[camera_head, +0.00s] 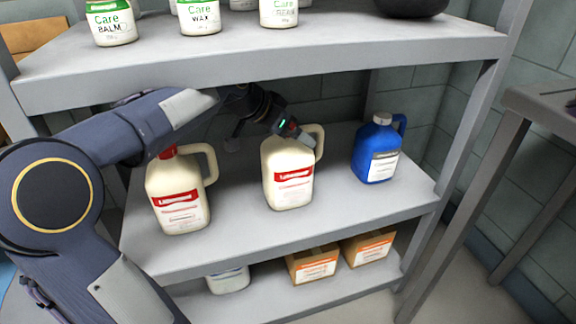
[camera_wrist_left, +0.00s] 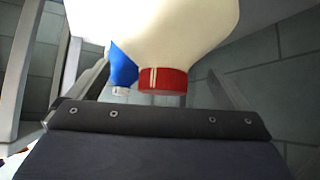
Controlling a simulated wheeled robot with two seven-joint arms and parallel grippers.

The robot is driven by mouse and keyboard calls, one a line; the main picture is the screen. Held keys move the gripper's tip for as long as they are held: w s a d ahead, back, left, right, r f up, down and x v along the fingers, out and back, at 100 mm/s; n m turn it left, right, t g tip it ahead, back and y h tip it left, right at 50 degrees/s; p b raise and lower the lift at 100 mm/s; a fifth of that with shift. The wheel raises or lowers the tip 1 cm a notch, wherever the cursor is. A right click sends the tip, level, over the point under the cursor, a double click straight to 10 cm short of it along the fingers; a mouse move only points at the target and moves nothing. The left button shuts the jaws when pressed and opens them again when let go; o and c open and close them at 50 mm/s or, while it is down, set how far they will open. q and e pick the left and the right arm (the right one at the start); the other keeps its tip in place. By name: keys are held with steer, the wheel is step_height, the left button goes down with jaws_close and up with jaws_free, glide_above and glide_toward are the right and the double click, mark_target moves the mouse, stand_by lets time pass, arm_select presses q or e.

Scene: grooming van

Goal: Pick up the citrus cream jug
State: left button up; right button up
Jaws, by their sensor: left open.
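Two cream-coloured jugs with red-and-white labels stand upright on the middle shelf, and I cannot read which is citrus. The middle cream jug (camera_head: 288,180) has its handle at the right; its cap is hidden by my left gripper. The left cream jug (camera_head: 178,195) has a red cap and is partly behind my left arm. My left gripper (camera_head: 291,137) is open at the top of the middle jug. In the left wrist view a cream jug (camera_wrist_left: 180,30) shows upside down, its red cap between the open fingers; contact is unclear. My right gripper is out of view.
A blue jug (camera_head: 377,150) stands to the right on the same shelf. The upper shelf (camera_head: 330,58) with several white jars is close above my arm. Two cardboard boxes (camera_head: 313,266) and a white container (camera_head: 228,280) sit below. A shelf post (camera_head: 465,150) bounds the right.

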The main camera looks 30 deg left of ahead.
arm_select(q)
steer(key=shift+x, duration=1.05)
steer(key=shift+s, duration=0.1)
steer(key=shift+c, duration=0.2)
steer(key=shift+s+f, duration=0.1)
steer(key=shift+f, duration=0.15)
steer(key=c, duration=2)
